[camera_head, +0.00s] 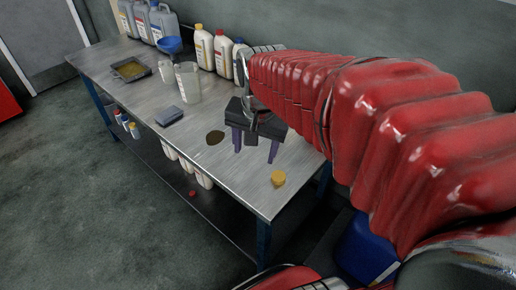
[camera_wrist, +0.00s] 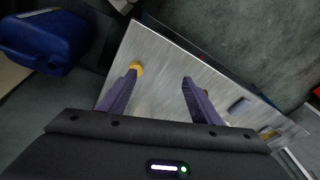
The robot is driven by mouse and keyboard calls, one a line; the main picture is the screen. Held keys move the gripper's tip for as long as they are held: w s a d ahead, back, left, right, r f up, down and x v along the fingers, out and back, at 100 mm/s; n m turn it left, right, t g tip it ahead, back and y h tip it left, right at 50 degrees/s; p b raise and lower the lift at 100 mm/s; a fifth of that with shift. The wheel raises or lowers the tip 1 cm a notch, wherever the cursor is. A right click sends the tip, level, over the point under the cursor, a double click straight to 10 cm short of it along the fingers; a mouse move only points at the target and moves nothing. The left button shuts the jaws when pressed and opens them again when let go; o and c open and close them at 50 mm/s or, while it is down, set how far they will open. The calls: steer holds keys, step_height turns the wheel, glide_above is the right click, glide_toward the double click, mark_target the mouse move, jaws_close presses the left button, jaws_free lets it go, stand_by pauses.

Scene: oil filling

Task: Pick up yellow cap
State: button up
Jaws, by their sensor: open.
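The yellow cap (camera_head: 278,178) lies on the metal workbench (camera_head: 235,180) near its front right corner. In the wrist view the yellow cap (camera_wrist: 137,68) shows just beyond the tip of the left purple finger. My gripper (camera_head: 255,150) hangs above the bench, to the left of the cap and behind it in the head view, with its fingers pointing down. In the wrist view my gripper (camera_wrist: 160,78) has its two purple fingers wide apart with nothing between them. The cap is apart from the fingers in the head view.
A clear jug (camera_head: 188,83), a tray (camera_head: 131,69) and several bottles stand farther back. A blue container (camera_wrist: 40,40) is beside the bench. A red cap (camera_head: 192,193) lies on the lower shelf.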

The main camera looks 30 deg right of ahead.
steer(key=w+d+f+m+g, duration=0.2)
steer(key=w+d+f+m, duration=0.2)
steer(key=d+f+m, duration=0.4)
steer(key=d+m, duration=0.1)
steer(key=d, duration=0.3)
steer(key=shift+w+f+g+y, duration=0.15)
steer(key=shift+w+g+y, duration=0.15)
steer(key=shift+w+g, duration=0.1)
steer(key=shift+d+f, duration=0.1)
steer(key=shift+f, duration=0.05)
glide_above(278, 176)
steer(key=f, duration=0.8)
steer(key=shift+d+f, duration=0.15)
steer(key=shift+d, duration=0.15)
steer(key=shift+a+f, duration=0.15)
steer(key=shift+f, duration=1.15)
steer(key=shift+a+f, duration=0.1)
steer(key=shift+f, duration=1.2)
steer(key=shift+c, duration=0.7)
